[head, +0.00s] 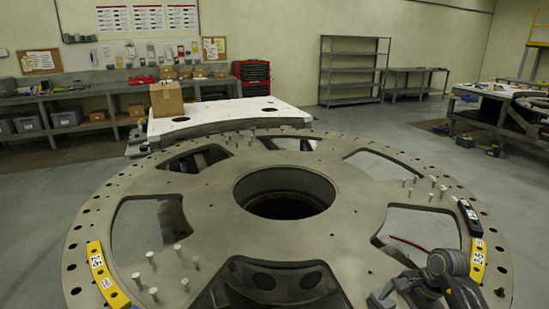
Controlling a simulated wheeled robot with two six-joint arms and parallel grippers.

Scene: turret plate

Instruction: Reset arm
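The large round metal turret plate (330,240) fills the lower half of the head view, with a round hole in its middle and several cut-out windows. My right arm comes in at the bottom right over the plate. My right gripper (388,296) is near the bottom edge and points left; its fingers are too small and dark to tell whether they are open or shut. My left arm and gripper are not in view.
Yellow numbered pieces lie on the plate's rim at left (101,275) and right (478,262), with a black piece (469,217) above the right one. Upright metal pins (178,250) stand in groups. A white table (225,115) with a cardboard box (166,98) is behind.

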